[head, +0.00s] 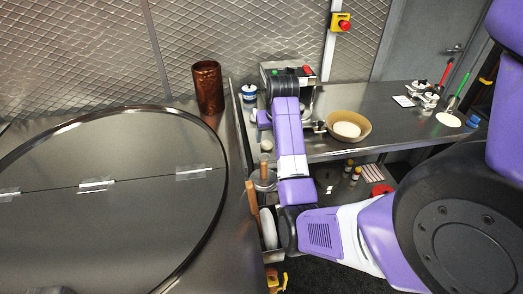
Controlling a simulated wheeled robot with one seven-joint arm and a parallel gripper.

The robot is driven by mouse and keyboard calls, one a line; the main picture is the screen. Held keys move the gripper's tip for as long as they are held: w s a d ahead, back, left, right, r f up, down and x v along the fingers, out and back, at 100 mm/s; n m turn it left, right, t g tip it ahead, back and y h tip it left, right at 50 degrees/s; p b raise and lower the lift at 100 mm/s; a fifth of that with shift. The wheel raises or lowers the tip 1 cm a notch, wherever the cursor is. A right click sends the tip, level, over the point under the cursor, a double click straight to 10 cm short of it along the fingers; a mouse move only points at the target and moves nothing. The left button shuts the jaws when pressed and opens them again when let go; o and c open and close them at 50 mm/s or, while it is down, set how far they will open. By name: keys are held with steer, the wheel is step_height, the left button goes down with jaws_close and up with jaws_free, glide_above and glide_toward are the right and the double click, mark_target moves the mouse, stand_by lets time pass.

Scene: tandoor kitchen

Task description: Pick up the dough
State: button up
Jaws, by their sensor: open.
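The dough (347,129) is a pale, rounded mass inside a tan bowl (332,117) on the steel counter, right of the picture's middle. My purple and white arm reaches up from the lower right and bends at a dark joint left of the bowl. My gripper (319,128) shows only as a small dark end at the bowl's left side, partly hidden behind my forearm. It is open and looks empty. Whether it touches the bowl's rim is too small to tell.
A large round steel lid (110,215) fills the left. A copper tumbler (207,88) stands behind it. The steel counter (395,128) holds a scale-like device (300,72) at the back and a white disc (448,119) at the right. Bare counter lies right of the bowl.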

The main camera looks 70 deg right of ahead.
mark_target(266, 147)
steer(key=shift+w+p+x, duration=0.15)
steer(key=shift+p+x, duration=0.25)
steer(key=shift+x, duration=1.35)
steer(key=shift+w+p+x, duration=0.2)
steer(key=shift+p+x, duration=0.15)
steer(key=shift+x, duration=1.4)
steer(key=shift+d+r, duration=0.1)
steer(key=shift+r, duration=0.05)
steer(key=c, duration=0.9)
